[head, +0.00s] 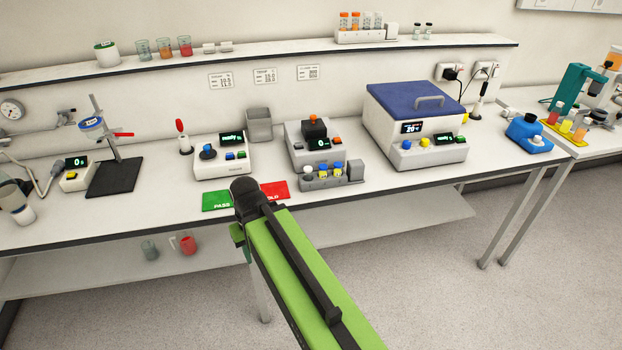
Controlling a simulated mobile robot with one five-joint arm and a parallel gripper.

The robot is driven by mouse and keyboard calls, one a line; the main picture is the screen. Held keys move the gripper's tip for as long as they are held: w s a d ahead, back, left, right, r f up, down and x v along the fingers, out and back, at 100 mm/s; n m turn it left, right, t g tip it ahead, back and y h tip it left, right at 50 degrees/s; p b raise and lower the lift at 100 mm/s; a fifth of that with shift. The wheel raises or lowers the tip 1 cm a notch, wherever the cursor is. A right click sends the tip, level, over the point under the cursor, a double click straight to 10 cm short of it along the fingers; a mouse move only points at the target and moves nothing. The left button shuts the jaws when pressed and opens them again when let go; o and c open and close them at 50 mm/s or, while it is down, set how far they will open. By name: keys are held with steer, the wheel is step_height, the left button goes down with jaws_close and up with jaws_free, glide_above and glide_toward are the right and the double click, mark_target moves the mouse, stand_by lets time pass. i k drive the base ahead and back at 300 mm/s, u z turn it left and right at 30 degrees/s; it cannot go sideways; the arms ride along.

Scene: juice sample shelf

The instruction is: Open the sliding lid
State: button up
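The lid looks shut and no opening shows. My green and black arm reaches up from the bottom edge to a dark joint left of and nearer than the unit. My gripper's fingers do not show. The arm is apart from the lid.
Left of the unit stand an analyser with small bottles (322,172), a knobbed device (222,155) and a grey bin (259,124). Green (217,201) and red (275,190) mats lie at the bench's front edge. A blue container (528,134) stands right. Floor in front is clear.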

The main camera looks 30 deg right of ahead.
mark_target(313, 123)
steer(key=u, duration=0.2)
steer(key=k, duration=1.2)
steer(key=z, duration=0.65)
steer(key=i, duration=1)
steer(key=z, duration=0.05)
